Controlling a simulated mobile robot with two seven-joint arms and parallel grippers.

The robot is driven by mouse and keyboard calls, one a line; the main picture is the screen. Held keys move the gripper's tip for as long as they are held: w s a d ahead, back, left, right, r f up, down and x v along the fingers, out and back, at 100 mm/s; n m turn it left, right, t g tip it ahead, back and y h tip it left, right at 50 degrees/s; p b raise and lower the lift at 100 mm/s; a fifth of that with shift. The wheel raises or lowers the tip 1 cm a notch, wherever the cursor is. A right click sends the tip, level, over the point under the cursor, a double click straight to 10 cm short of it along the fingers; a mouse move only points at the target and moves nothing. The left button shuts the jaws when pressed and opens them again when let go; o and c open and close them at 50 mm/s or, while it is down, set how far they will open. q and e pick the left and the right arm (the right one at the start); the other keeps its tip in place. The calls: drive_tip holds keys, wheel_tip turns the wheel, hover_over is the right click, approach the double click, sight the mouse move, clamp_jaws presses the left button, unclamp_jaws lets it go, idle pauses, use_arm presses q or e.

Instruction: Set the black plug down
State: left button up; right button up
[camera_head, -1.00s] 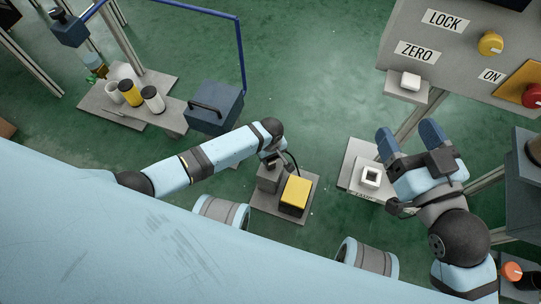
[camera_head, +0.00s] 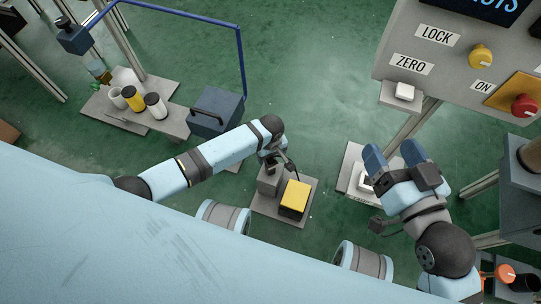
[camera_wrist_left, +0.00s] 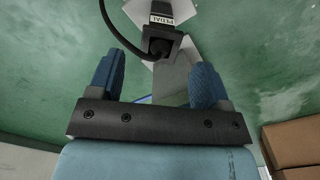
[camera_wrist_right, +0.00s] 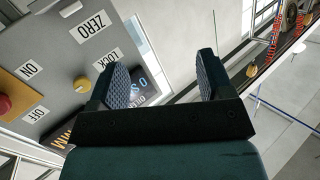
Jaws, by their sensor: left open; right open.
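The black plug (camera_wrist_left: 160,47) is at the end of a black cable, at a grey block labelled PEDAL in the left wrist view. In the head view the grey block (camera_head: 268,184) stands beside a yellow box (camera_head: 295,197) on a plate. My left gripper (camera_wrist_left: 158,65) is open, with the plug between and slightly beyond its fingertips; neither finger visibly touches it. Whether the plug is fully seated in the block is unclear. My right gripper (camera_head: 391,150) is open and empty.
A control panel (camera_head: 449,64) with yellow and red knobs is at upper right. A plate with a white block (camera_head: 366,186) lies below the right gripper. A tray with several jars (camera_head: 133,98) and a dark blue box (camera_head: 215,111) stand at left. Green floor lies between.

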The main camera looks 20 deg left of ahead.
use_arm(q)
wheel_tip(320, 180, up, 7)
drive_tip(key=p, duration=0.2)
drive_tip(key=shift+p, duration=0.3)
use_arm(e)
wheel_tip(320, 180, up, 5)
drive_tip(key=shift+s+d+f+m+t, duration=0.15)
drive_tip(key=shift+m+t, duration=0.25)
drive_tip(key=shift+t, duration=0.6)
